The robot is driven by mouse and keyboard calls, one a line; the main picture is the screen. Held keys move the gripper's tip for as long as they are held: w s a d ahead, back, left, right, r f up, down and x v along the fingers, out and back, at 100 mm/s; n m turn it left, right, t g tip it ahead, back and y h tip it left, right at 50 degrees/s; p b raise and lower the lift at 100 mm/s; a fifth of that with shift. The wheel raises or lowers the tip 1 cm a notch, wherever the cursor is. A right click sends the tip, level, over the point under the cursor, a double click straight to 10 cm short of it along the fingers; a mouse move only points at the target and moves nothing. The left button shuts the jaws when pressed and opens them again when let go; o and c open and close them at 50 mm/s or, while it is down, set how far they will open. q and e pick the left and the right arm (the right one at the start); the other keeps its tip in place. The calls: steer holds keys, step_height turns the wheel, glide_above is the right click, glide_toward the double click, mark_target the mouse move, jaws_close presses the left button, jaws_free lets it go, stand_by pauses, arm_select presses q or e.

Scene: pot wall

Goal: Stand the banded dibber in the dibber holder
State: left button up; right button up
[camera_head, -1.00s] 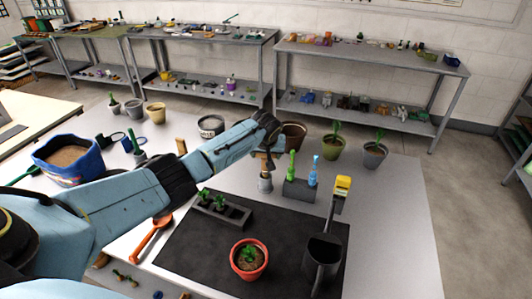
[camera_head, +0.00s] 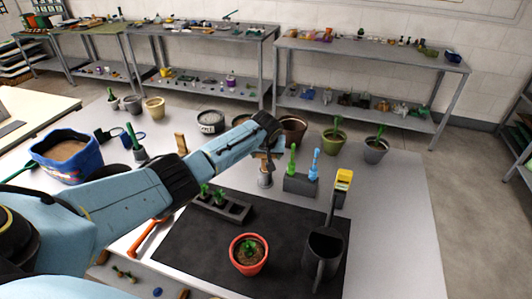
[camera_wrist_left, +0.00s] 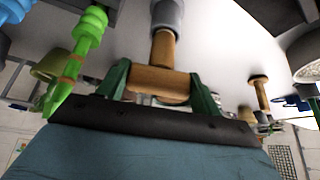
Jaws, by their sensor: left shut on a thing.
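My left gripper (camera_head: 267,146) is shut on the wooden crossbar handle of a dibber (camera_wrist_left: 162,82). In the left wrist view the handle lies between the green fingers, with a wooden shaft running into a grey lower part. In the head view the dibber (camera_head: 265,179) points down, upright, just left of the grey block. I cannot tell whether its tip touches anything. The grey block (camera_head: 299,185), which looks like the dibber holder, has a green tool (camera_head: 292,160) and a blue tool (camera_head: 314,164) standing in it. My right gripper is not in view.
A black mat (camera_head: 200,250) lies in front, with a red pot (camera_head: 248,268), a dark watering can (camera_head: 322,258) and a seedling tray (camera_head: 232,211). A yellow-topped tool (camera_head: 343,180) is right of the block. Several pots stand behind. The table's right side is clear.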

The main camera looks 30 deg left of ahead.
arm_select(q)
steer(key=shift+f, duration=0.55)
steer(key=o, duration=1.1)
steer(key=shift+r, duration=0.15)
steer(key=shift+c, duration=0.2)
steer(key=shift+s+d+r, duration=0.15)
steer(key=shift+r, duration=0.35)
steer(key=p+v, duration=0.1)
steer(key=v, duration=1.1)
steer(key=shift+s+r, duration=0.1)
